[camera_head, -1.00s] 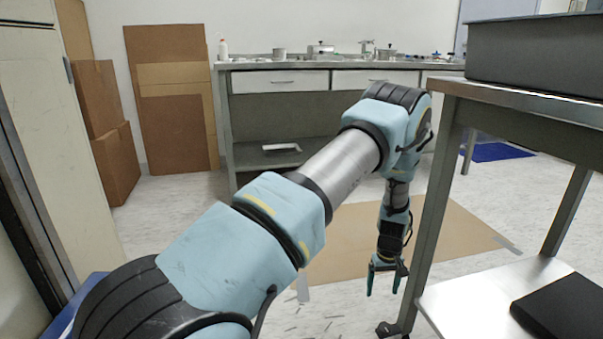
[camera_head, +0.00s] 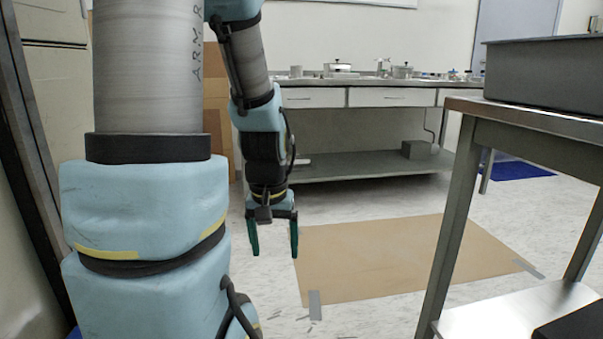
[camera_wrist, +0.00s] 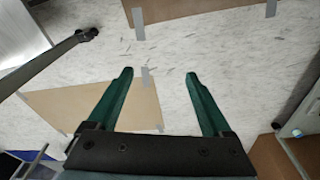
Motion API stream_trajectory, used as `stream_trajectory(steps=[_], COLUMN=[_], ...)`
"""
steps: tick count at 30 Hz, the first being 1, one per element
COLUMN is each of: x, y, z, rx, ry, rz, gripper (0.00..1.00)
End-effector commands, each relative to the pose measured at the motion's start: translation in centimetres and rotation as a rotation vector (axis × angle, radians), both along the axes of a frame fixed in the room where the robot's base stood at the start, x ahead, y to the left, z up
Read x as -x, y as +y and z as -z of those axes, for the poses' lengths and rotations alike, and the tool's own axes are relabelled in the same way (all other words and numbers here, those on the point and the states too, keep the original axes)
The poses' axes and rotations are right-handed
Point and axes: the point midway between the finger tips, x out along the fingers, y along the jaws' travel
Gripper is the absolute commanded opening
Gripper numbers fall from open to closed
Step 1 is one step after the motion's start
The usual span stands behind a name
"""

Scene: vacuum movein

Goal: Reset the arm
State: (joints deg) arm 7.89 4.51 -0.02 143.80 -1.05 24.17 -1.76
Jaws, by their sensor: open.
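My gripper (camera_head: 272,240) hangs pointing down at the left of centre in the head view. Its two green fingers are apart with nothing between them. In the wrist view, my gripper (camera_wrist: 158,76) also shows open and empty above the white speckled floor. My arm is folded up at the left of the head view, and its upper part runs out of the top of the picture.
A metal cart (camera_head: 452,200) with a dark grey bin (camera_head: 545,75) stands at the right. A steel counter (camera_head: 370,98) with drawers stands at the back. A brown sheet (camera_head: 390,255) is taped to the open floor. Cardboard (camera_head: 215,90) leans behind my arm.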

Motion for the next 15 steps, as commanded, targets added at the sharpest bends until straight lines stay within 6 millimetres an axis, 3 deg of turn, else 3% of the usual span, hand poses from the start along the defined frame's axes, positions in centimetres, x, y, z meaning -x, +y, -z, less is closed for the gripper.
stream_trajectory(steps=[3, 15], x=[2.2, 1.8], y=[1.5, 1.3], z=[-1.3, -10.4], rx=[-0.011, -0.009], ry=[-0.013, -0.009], rz=[0.007, 0.009], gripper=[0.84, 0.84])
